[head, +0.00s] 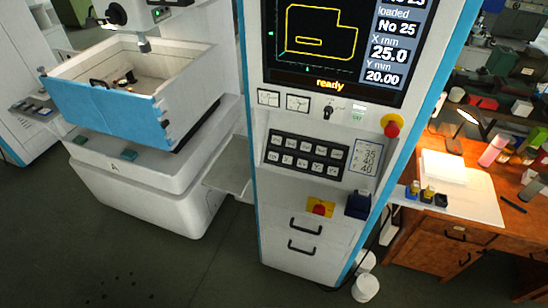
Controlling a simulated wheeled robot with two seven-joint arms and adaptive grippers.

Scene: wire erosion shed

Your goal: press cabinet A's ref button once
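A white control cabinet (335,222) with blue edges stands upright in the middle of the head view. The machine beside it on the left bears the letter A (113,168); I see no such letter on the cabinet. A black keypad (305,154) on the cabinet front has two rows of small pale buttons. Their legends are too small to read, so I cannot tell which is ref. The screen (335,45) above reads "ready", "No 25", X 25.0 and Y 20.00. Neither of my grippers shows.
A red knob on yellow (392,125) and a red-and-yellow switch (320,207) sit near the keypad. A white tank (190,75) with a blue front stands left. A wooden desk (450,225) with a lamp (467,117) stands right. The floor in front is clear.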

